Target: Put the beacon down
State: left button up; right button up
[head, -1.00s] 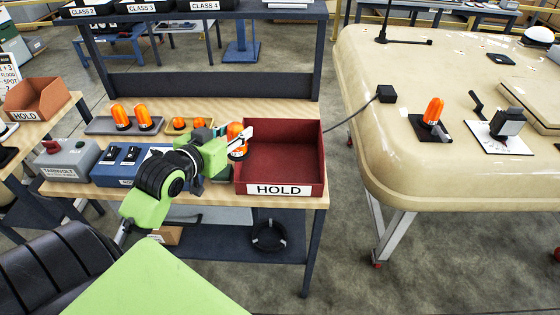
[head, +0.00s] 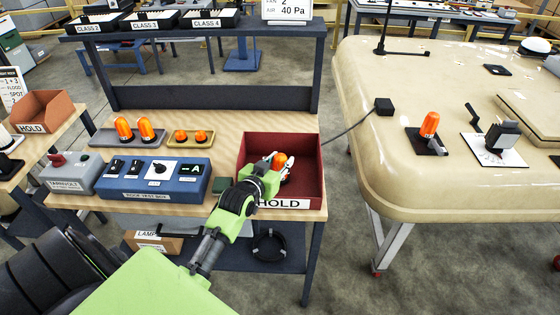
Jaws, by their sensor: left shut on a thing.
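My left gripper (head: 279,170) is over the red HOLD bin (head: 314,150) on the wooden bench. The rest of the bin that shows looks empty. My right gripper is not in the head view.
A blue test box (head: 195,187) stands left of the bin. Behind it are a grey tray (head: 105,138) with two orange beacons and a yellow tray (head: 190,146) with two small ones. At right, a cream cab roof (head: 380,160) carries another beacon (head: 429,125).

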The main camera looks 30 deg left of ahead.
pick_arm(q)
jog(key=shift+f, duration=0.35)
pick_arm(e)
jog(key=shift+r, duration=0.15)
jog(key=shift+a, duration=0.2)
pick_arm(q)
jog(key=o, duration=1.2)
jog(key=shift+o, duration=0.2)
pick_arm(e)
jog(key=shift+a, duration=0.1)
pick_arm(q)
jog(key=b+v, duration=0.1)
jog(key=v, duration=1.1)
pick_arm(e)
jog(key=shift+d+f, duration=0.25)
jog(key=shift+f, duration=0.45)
pick_arm(q)
jog(key=shift+s, duration=0.1)
